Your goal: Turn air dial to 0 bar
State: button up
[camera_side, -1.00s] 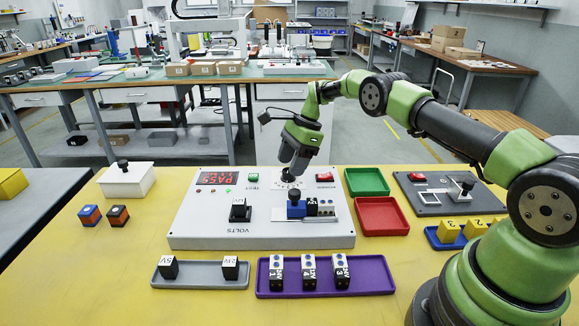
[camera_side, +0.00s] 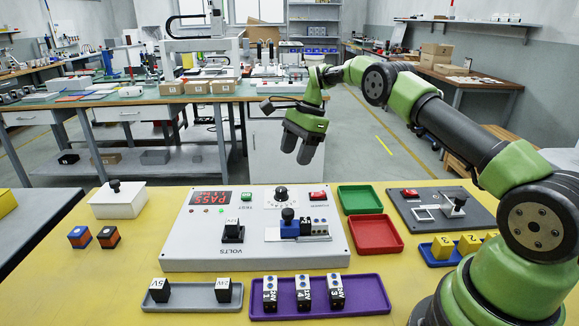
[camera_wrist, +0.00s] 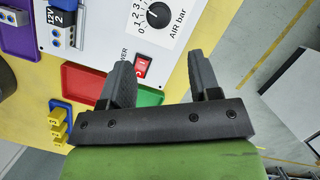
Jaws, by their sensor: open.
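The air dial is a round black knob (camera_side: 281,192) on a white scale plate at the back of the white test panel (camera_side: 190,250). In the wrist view the black knob (camera_wrist: 159,15) shows beside the digits 0 to 3 and the label "AIR bar". I cannot tell the pointer's exact setting. My gripper (camera_side: 297,155) hangs above and behind the dial, apart from it. In the wrist view my gripper (camera_wrist: 160,68) has its two fingers spread with nothing between them.
A red power switch (camera_side: 317,196) sits right of the dial. A blue block (camera_side: 289,230) with a black knob stands in front of it. Green (camera_side: 360,199) and red (camera_side: 376,233) trays lie right of the panel. A purple tray (camera_side: 375,294) holds several modules. Space above the panel is clear.

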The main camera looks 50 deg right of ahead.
jog(key=a+n+h, duration=0.1)
jog(key=n+h, duration=0.1)
jog(key=n, duration=0.3)
jog(key=n+t+h, duration=0.3)
jog(key=n, duration=0.8)
send_near(281, 189)
jog(key=x, duration=0.9)
jog(key=shift+w+d+f, duration=0.1)
jog(key=shift+d, duration=0.05)
jog(key=c, duration=0.9)
